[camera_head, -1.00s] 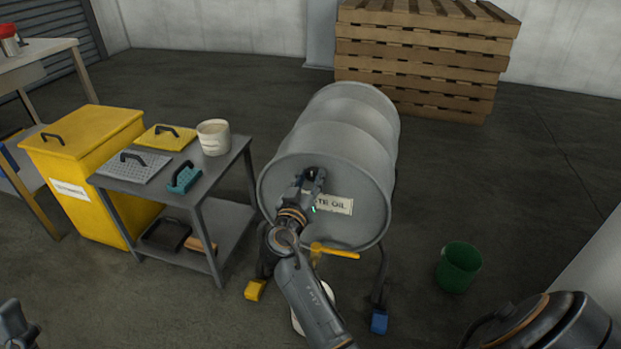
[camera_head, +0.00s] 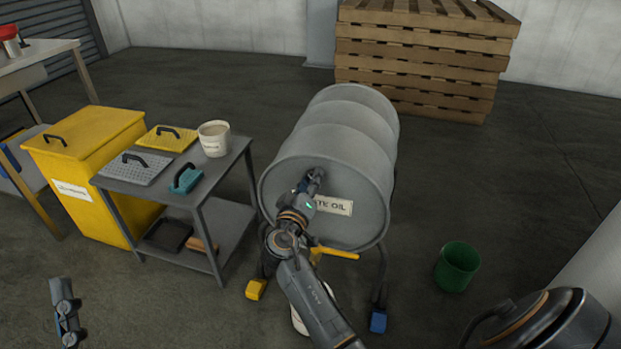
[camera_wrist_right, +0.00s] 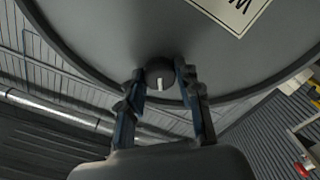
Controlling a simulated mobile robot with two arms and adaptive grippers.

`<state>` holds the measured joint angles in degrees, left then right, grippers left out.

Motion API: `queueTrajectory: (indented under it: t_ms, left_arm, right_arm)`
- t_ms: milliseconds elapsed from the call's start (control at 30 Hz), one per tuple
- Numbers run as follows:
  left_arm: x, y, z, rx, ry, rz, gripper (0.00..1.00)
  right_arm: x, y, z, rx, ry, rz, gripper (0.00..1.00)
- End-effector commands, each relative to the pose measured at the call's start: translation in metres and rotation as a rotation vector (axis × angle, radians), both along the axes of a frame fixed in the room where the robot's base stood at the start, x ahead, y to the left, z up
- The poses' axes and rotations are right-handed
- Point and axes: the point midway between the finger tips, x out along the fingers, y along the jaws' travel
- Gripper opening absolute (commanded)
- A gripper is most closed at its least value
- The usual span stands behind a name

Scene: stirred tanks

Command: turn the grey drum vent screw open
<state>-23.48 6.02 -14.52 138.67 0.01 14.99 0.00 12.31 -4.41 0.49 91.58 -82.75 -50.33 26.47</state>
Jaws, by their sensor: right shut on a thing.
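The grey drum (camera_head: 345,140) lies on its side on a stand, its round end with an oil label facing me. The vent screw (camera_wrist_right: 160,75) is a small dark round knob with a white mark, near the rim of the drum end in the right wrist view. My right gripper (camera_wrist_right: 160,78) has a finger on each side of the knob and is shut on it. In the head view my right gripper (camera_head: 314,180) is at the drum face and hides the knob. My left gripper (camera_head: 66,318) is at the lower left, away from the drum; its jaws are unclear.
A yellow tap handle (camera_head: 335,252) sticks out low on the drum front. A grey cart (camera_head: 205,190) with a white tub (camera_head: 214,138) stands left of the drum. A green bucket (camera_head: 458,267) stands on the floor to the right. Pallets (camera_head: 425,60) are stacked behind.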

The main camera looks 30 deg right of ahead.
Motion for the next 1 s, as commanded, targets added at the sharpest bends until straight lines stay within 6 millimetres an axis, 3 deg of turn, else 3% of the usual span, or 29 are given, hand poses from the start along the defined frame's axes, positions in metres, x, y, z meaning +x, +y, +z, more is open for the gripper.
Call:
queueTrajectory:
  t_ms: [300,500,733,1000]
  left_arm:
    - [0.033,0.000,-0.057,0.106,0.375,0.021,0.71]
    - [0.038,0.006,-0.107,0.181,0.657,0.038,0.71]
    - [0.020,0.020,-0.170,0.267,1.005,0.057,0.71]
    - [-0.024,0.040,-0.224,0.346,1.356,0.075,0.71]
  right_arm:
    - [0.001,0.000,0.003,-0.199,0.230,0.002,0.03]
    - [0.001,0.000,0.004,-0.322,0.374,0.001,0.03]
    - [0.001,0.000,0.003,-0.459,0.535,0.002,0.03]
    - [0.001,0.000,0.002,-0.588,0.685,0.001,0.03]
